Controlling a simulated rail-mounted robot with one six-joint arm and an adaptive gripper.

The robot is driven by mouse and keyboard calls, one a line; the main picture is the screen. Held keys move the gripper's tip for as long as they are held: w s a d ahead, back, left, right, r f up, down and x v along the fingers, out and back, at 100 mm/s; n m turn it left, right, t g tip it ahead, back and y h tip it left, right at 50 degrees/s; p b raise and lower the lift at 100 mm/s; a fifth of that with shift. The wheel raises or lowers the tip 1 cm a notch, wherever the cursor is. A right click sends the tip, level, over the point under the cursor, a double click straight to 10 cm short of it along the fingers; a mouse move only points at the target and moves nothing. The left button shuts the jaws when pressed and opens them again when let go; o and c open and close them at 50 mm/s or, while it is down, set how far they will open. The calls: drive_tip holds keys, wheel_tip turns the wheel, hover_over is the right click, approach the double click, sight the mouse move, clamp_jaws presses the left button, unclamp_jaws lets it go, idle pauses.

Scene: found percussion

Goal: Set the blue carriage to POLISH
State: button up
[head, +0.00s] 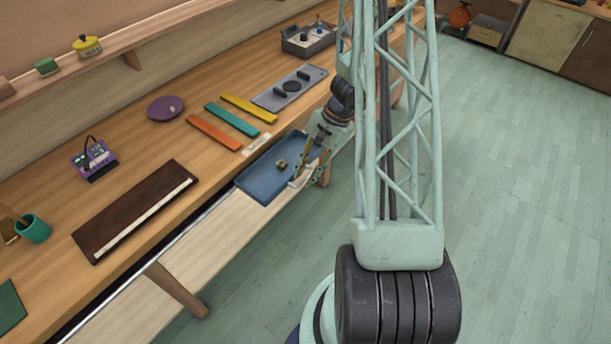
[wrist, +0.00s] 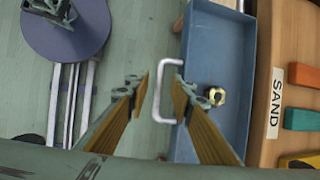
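The blue carriage (head: 262,186) is a shallow blue tray at the table's front edge, beside a label reading SAND (wrist: 275,104). It also shows in the wrist view (wrist: 222,45), with a small brass-coloured piece (wrist: 215,96) inside and a pale U-shaped handle (wrist: 156,95) on its outer side. My gripper (wrist: 161,90) is open, its two fingers apart on either side of the handle bar in that view. I cannot tell whether the bar lies at fingertip depth. In the head view my gripper (head: 301,176) is at the carriage's outer side. I see no readable POLISH label.
Orange (head: 214,132), teal and yellow bars lie behind the carriage. A grey plate with dark handles (head: 289,88) lies farther along. A dark brown board (head: 135,208) and a purple device (head: 94,158) are to the left. A rail runs along the table's front edge.

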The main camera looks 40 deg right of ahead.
idle(0.3)
clamp_jaws()
drive_tip(key=shift+a+f, duration=0.1)
